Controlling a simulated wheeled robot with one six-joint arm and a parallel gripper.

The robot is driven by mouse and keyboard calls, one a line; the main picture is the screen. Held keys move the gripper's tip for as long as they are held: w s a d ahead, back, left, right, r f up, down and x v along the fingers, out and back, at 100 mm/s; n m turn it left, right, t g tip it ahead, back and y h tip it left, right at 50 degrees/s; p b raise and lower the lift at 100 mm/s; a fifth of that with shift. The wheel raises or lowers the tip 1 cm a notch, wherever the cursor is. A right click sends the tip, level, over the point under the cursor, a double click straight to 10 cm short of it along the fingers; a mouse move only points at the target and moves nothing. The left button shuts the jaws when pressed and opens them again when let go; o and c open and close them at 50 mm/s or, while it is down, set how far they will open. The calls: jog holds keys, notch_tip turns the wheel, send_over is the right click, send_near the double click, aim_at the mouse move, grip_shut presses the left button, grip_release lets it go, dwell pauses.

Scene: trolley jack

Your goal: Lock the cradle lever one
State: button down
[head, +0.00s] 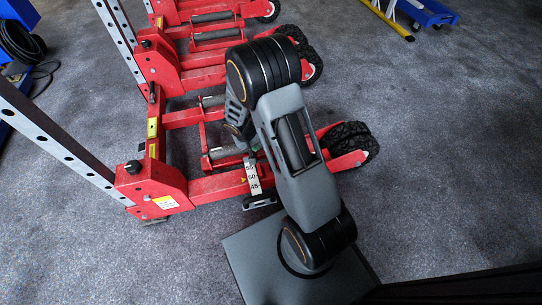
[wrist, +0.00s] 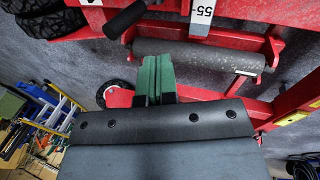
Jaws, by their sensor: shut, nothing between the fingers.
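The red trolley jack (head: 205,187) stands below and left of my arm in the head view. Its white scale strip (head: 253,176) reads 55, 50 and 45; part of it shows in the wrist view (wrist: 202,14). A black cylindrical handle (wrist: 125,18), possibly the cradle lever, lies at the top of the wrist view, beyond my fingertips and to their left. I cannot tell whether it is locked. My gripper (wrist: 155,65) is shut and empty, its green fingertips in front of the grey roller (wrist: 195,55). My arm mostly hides it in the head view.
Black wheels (head: 350,142) and red frame bars surround the work area. More red jacks (head: 185,70) stand behind. Perforated uprights (head: 55,140) rise at left.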

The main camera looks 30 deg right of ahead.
jog(key=d+f+b, duration=0.5)
jog(key=d+f, duration=0.1)
jog(key=f, duration=0.4)
jog(key=shift+d+f, duration=0.2)
jog(key=shift+d, duration=0.2)
jog(key=shift+d+r, duration=0.1)
dwell(0.3)
